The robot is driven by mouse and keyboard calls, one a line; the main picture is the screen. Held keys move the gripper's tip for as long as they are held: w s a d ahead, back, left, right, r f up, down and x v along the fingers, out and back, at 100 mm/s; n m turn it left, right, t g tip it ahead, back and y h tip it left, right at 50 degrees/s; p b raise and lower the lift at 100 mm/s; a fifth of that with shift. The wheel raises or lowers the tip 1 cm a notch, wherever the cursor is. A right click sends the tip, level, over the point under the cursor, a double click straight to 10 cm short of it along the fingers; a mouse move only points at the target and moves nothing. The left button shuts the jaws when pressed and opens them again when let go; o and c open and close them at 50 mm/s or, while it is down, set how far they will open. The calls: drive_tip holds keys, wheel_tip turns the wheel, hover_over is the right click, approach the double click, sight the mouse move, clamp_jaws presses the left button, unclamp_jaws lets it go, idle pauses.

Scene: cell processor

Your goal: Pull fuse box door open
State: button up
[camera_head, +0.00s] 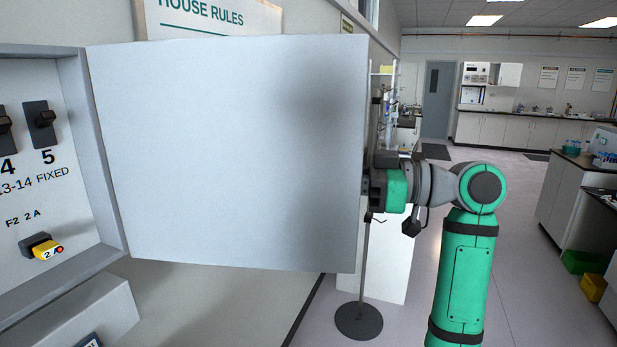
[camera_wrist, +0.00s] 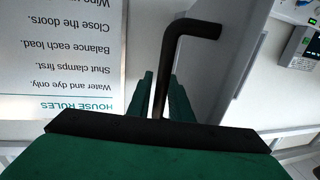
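The fuse box door (camera_head: 228,150) is a large pale grey panel. It stands swung wide open, out to the right of the fuse box (camera_head: 82,150). My gripper (camera_head: 369,182) is at the door's far right edge, mostly behind it in the head view. In the wrist view, a dark bent handle (camera_wrist: 188,28) runs down between the green fingers of my gripper (camera_wrist: 160,100). The fingers look closed on it, though the lower contact is hidden by the gripper body. The door also shows in the wrist view as a pale panel (camera_wrist: 240,65).
Inside the box are black switches (camera_head: 41,120) and a yellow-black fuse piece (camera_head: 42,247). A house rules sign (camera_head: 215,17) hangs on the wall behind the door. A stand with a round dark base (camera_head: 359,321) is below my gripper. Open floor (camera_head: 515,240) lies to the right.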

drive_tip(key=shift+d, duration=0.1)
drive_tip(key=s+d, duration=0.1)
drive_tip(key=d, duration=0.9)
drive_tip(key=shift+s+d, duration=0.25)
drive_tip(key=shift+d, duration=0.05)
